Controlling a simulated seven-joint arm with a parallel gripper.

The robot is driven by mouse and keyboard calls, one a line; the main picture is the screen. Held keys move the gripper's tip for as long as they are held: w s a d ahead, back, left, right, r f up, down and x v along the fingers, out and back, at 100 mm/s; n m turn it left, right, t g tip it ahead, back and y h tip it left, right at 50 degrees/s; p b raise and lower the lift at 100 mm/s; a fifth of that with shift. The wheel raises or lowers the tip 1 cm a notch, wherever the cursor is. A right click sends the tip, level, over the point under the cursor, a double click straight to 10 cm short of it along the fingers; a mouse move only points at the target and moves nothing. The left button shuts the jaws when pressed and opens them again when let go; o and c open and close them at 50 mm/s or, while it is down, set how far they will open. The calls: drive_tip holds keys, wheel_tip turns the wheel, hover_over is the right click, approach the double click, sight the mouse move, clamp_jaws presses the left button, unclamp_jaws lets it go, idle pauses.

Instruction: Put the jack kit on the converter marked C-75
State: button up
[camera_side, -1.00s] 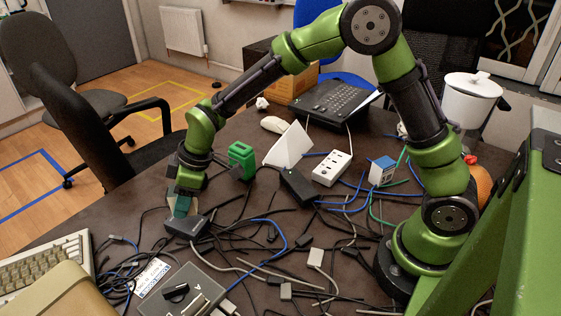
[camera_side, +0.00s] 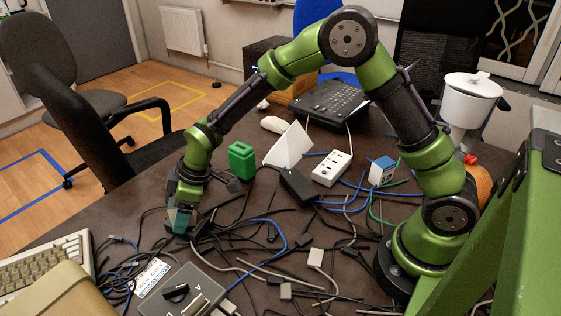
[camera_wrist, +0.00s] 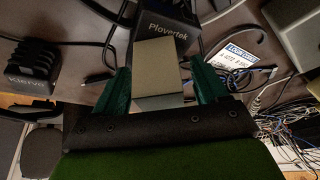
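My gripper (camera_side: 180,218) points down at the left of the table, low over the cables. In the wrist view its teal fingers (camera_wrist: 162,88) stand either side of a plain grey block (camera_wrist: 156,68). The views do not show clearly whether both fingers touch it. A black box lettered Plovertek (camera_wrist: 168,18) lies just beyond the block; in the side view it is mostly hidden by my gripper. No C-75 marking is readable, and I cannot tell which thing is the jack kit.
Loose cables cover the table. A green box (camera_side: 242,160), a white folded card (camera_side: 289,146), a black adapter (camera_side: 298,187), a white socket strip (camera_side: 332,168) and a blue-and-white box (camera_side: 382,171) stand to the right. A grey switch box (camera_side: 187,296) and keyboard (camera_side: 44,264) are in front.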

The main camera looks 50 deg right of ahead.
drive_tip(key=shift+r, duration=0.1)
drive_tip(key=shift+d+r, duration=0.1)
drive_tip(key=shift+r, duration=0.25)
drive_tip(key=s+d+r+m+t+h, duration=0.1)
drive_tip(key=s+d+r+m, duration=0.2)
drive_tip(key=s+d+r, duration=0.45)
drive_tip(key=s+d+r+m+t, duration=0.1)
drive_tip(key=s+d+r+m, duration=0.3)
drive_tip(key=r, duration=0.7)
drive_tip(key=s+d+m+t, duration=0.1)
drive_tip(key=s+d+m, duration=0.1)
drive_tip(key=s, duration=0.4)
drive_tip(key=s+d+r+m+t, duration=0.1)
drive_tip(key=s+d+m, duration=0.2)
drive_tip(key=s, duration=0.3)
drive_tip(key=shift+m, duration=0.6)
